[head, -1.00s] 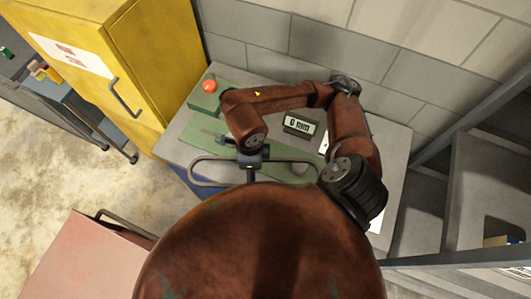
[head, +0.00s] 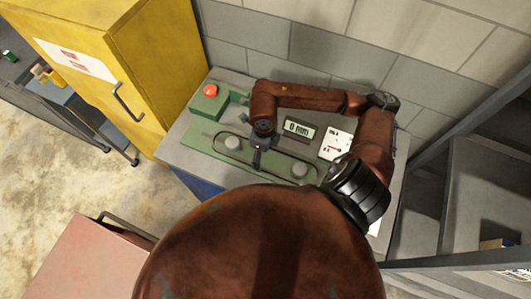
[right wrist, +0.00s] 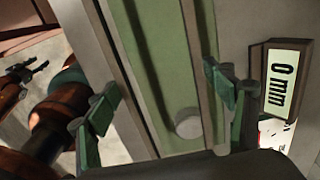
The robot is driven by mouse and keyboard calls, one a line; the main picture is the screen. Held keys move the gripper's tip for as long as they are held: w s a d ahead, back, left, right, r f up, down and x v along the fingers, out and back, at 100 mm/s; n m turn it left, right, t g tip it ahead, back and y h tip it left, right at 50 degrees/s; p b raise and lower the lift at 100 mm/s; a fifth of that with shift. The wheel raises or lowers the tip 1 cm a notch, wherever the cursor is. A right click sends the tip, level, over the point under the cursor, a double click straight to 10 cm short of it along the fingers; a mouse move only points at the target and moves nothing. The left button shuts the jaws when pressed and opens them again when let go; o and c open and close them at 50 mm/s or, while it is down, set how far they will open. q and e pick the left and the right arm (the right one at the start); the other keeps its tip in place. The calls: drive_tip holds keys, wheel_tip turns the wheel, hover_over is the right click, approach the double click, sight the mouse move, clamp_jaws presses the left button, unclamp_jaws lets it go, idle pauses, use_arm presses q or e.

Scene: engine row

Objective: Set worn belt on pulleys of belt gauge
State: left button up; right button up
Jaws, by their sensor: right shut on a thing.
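The belt gauge is a green plate (head: 203,141) on a grey bench, with a near-left pulley (head: 232,143) and a right pulley (head: 299,170). The worn belt (head: 225,154) is a dark long loop. In the head view it outlines both pulleys; I cannot tell whether it is seated or above them. My right gripper (head: 257,160) is shut on the belt at its middle. In the right wrist view its fingers (right wrist: 165,105) stand outside the two belt strands, with one pulley (right wrist: 187,123) between them.
A display (head: 299,129) reads 0 mm behind the plate. A green box with a red button (head: 210,90) is at the bench's back left. A white card (head: 335,145) lies right of the display. A yellow cabinet (head: 135,70) is left; grey shelving (head: 480,190) is right.

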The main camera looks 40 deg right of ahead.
sight(265, 158)
drive_tip(key=shift+w+d+f, duration=0.3)
drive_tip(key=shift+d+f, duration=0.05)
drive_tip(key=shift+f, duration=0.2)
drive_tip(key=shift+w+d+f, duration=0.3)
drive_tip(key=shift+d+f, duration=0.05)
drive_tip(key=shift+f, duration=0.15)
drive_tip(key=f, duration=0.2)
drive_tip(key=f+p, duration=0.1)
drive_tip(key=shift+w+d+f, duration=0.2)
drive_tip(key=shift+f, duration=0.25)
drive_tip(key=shift+f, duration=0.1)
drive_tip(key=o, duration=1.2)
drive_tip(key=shift+o, duration=0.2)
